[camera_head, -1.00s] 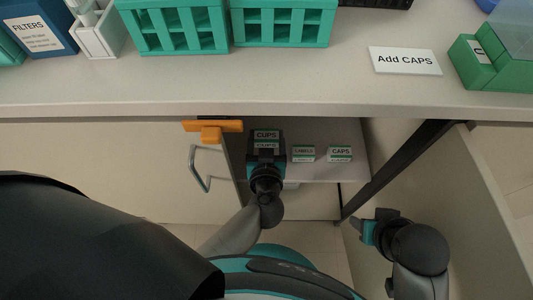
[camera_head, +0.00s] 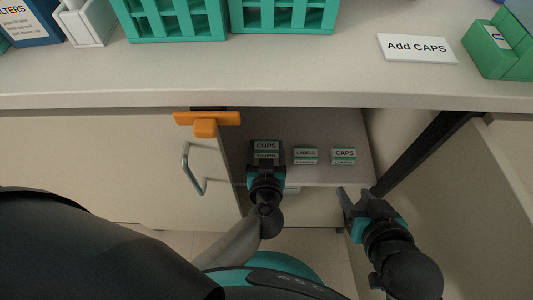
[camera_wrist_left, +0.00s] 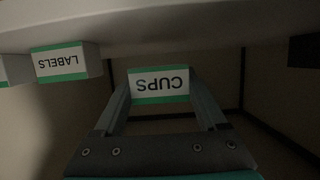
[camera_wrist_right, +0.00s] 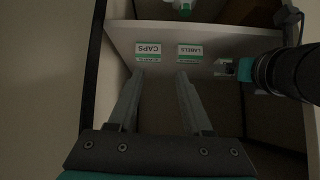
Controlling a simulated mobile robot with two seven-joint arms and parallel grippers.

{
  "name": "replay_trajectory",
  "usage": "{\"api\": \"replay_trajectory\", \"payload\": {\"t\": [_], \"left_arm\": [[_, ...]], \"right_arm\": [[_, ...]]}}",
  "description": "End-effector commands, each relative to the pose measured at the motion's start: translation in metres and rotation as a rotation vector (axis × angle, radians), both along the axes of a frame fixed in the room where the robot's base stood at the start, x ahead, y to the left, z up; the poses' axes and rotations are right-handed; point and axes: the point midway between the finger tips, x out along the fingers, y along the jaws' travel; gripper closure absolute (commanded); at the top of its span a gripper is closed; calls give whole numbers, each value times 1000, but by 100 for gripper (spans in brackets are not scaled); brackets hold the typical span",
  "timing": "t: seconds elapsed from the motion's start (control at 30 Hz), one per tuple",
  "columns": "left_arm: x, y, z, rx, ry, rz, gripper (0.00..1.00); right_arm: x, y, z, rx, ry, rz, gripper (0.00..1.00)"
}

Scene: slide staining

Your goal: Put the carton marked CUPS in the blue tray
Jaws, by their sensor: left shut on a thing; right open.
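The CUPS carton (camera_head: 266,146) is a small white box with green bands, inside the open cupboard under the worktop. My left gripper (camera_head: 266,163) is shut on it; the left wrist view shows the carton (camera_wrist_left: 159,85) between the two fingers. I cannot tell whether it touches the shelf. My right gripper (camera_head: 358,196) is open and empty, in front of the cupboard at the right. In the right wrist view its fingers (camera_wrist_right: 160,85) point towards the shelf. I cannot make out a blue tray for certain; a blue thing (camera_head: 522,12) is cut off at the top right.
The LABELS carton (camera_head: 305,156) and the CAPS carton (camera_head: 344,156) stand on the shelf right of the CUPS carton. The worktop edge (camera_head: 300,100) overhangs them. An orange piece (camera_head: 206,121) sits by the door handle (camera_head: 190,170). Green racks (camera_head: 283,15) and an Add CAPS sign (camera_head: 417,48) are above.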

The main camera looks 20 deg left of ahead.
Motion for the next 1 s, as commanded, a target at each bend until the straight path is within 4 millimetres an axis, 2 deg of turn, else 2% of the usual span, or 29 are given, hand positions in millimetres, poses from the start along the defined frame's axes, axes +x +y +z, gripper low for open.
{"api": "replay_trajectory", "payload": {"t": [0.13, 0.53, 0.73, 1.0], "left_arm": [[0, 0, -9, 1, -1, 0, 79], [0, 0, -27, 0, -1, 0, 79], [0, 0, -25, 1, 0, 0, 79], [0, 0, -26, -1, -1, 0, 79]], "right_arm": [[6, 13, -2, 49, -91, 13, 50], [12, 39, 10, 180, -320, 28, 50], [12, 28, 9, 122, -227, 22, 50], [11, 25, 6, 107, -199, 21, 50]]}}
